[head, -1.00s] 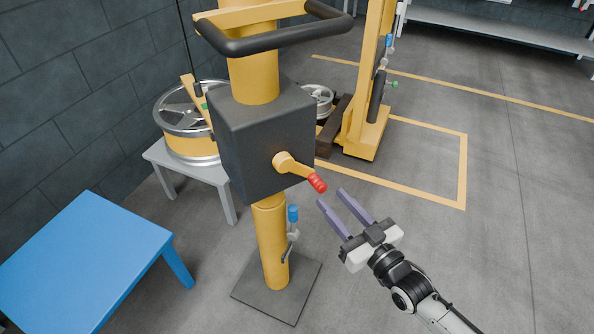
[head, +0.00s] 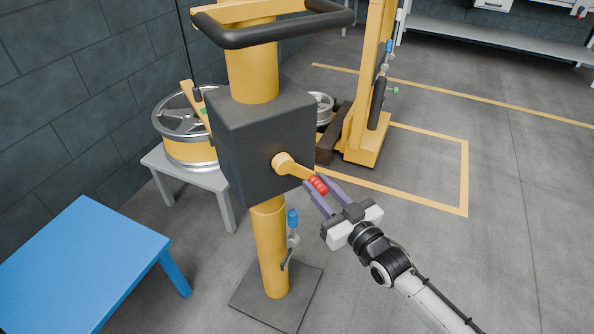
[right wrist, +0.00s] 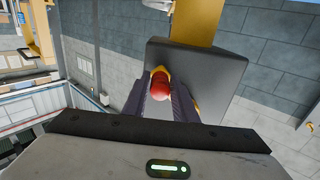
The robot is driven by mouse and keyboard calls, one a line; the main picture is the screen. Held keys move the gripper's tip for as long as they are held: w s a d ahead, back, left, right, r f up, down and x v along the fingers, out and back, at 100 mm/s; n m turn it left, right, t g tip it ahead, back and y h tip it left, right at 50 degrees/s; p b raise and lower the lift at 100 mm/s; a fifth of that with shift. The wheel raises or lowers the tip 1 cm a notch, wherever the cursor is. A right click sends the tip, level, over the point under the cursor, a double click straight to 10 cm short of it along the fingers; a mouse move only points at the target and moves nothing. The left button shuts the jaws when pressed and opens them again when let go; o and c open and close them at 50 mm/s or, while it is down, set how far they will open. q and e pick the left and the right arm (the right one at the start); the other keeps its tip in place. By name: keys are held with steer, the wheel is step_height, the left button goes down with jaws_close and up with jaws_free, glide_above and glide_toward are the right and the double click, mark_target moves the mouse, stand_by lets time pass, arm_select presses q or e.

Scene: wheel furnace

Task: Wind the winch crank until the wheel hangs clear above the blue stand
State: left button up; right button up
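The winch crank (head: 293,166) is a yellow arm with a red handle (head: 318,185) on the side of the dark winch box (head: 262,139). The crank points right and slightly down. My right gripper (head: 321,190) has its two fingers on either side of the red handle. The handle also shows between the fingers in the right wrist view (right wrist: 160,86), with slight gaps, so the fingers look open. The wheel (head: 187,127), silver with a yellow band, sits on a grey stand (head: 197,179) behind the winch. The blue stand (head: 87,255) is bare at lower left. My left gripper is not in view.
The yellow winch post (head: 271,245) stands on a dark floor plate (head: 276,297). A black handlebar (head: 290,30) juts out above the box. Another yellow post (head: 372,90) stands behind. The floor at right is clear.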

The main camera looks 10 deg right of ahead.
jaws_close()
steer(key=shift+s+a+f+b, duration=0.1)
steer(key=shift+s+a+f, duration=0.3)
steer(key=shift+a, duration=0.45)
steer(key=shift+s+a+f+b, duration=0.2)
steer(key=shift+a+f, duration=0.25)
steer(key=shift+a, duration=0.35)
steer(key=shift+s+a+f+b, duration=0.1)
steer(key=shift+s+a+f, duration=0.3)
steer(key=shift+a, duration=0.45)
steer(key=shift+s+a+r+p, duration=0.15)
steer(key=shift+s+a+p, duration=0.15)
steer(key=shift+a, duration=0.6)
steer(key=shift+s+a+r+p, duration=0.15)
steer(key=shift+s+a+p, duration=0.2)
steer(key=shift+a, duration=0.55)
steer(key=shift+s+a+r+p, duration=0.15)
steer(key=shift+s+a+p, duration=0.15)
steer(key=shift+a, duration=0.6)
